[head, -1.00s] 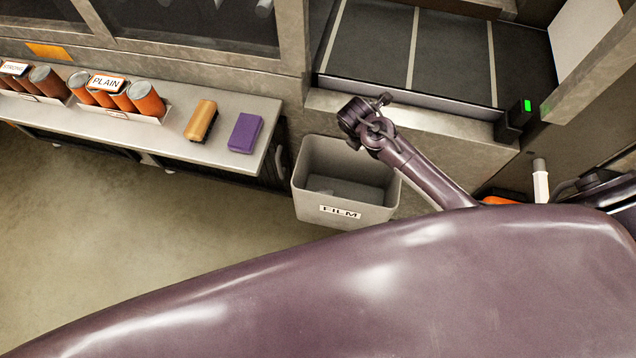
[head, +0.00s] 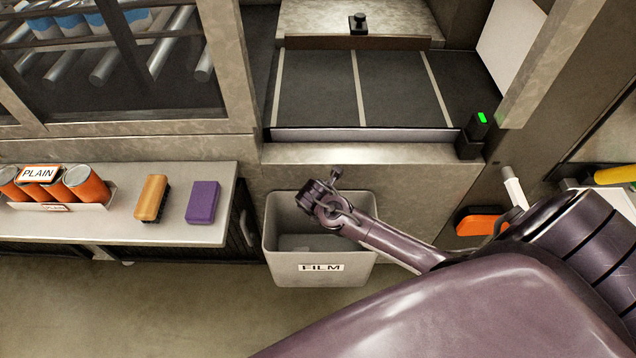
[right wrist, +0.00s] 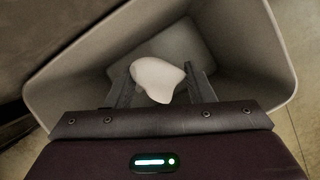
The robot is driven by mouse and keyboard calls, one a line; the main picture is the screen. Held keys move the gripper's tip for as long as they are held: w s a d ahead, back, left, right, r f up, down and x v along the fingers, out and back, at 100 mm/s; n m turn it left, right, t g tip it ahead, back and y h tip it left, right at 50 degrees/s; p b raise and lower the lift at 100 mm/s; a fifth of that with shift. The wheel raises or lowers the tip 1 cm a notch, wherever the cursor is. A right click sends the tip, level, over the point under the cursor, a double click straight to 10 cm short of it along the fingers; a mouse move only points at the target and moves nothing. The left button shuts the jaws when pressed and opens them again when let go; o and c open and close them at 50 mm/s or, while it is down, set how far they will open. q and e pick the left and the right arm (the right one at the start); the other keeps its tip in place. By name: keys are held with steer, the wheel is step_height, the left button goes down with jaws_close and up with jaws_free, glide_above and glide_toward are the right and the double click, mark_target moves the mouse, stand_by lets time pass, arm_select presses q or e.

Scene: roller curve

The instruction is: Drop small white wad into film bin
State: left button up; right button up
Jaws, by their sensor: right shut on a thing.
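The film bin (head: 320,268) is a grey, open-topped bin with a FILM label, standing on the floor below the dark belt. My right arm reaches in from the right, and its wrist covers part of the bin's mouth in the head view. In the right wrist view my right gripper (right wrist: 162,88) is shut on the small white wad (right wrist: 157,78). The wad is between the fingers, over the open bin (right wrist: 262,60), whose walls surround it. The fingers and wad are hidden in the head view. My left gripper is not in view.
A shelf (head: 120,228) left of the bin holds orange cans (head: 84,184) marked PLAIN, a wooden-backed brush (head: 151,198) and a purple block (head: 202,202). The belt (head: 360,88) lies behind the bin. An orange item (head: 480,221) is at the right.

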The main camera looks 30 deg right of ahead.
steer(key=o, duration=1)
steer(key=v, duration=0.7)
steer(key=shift+s+a+r, duration=0.1)
steer(key=shift+r, duration=0.25)
steer(key=shift+s, duration=0.1)
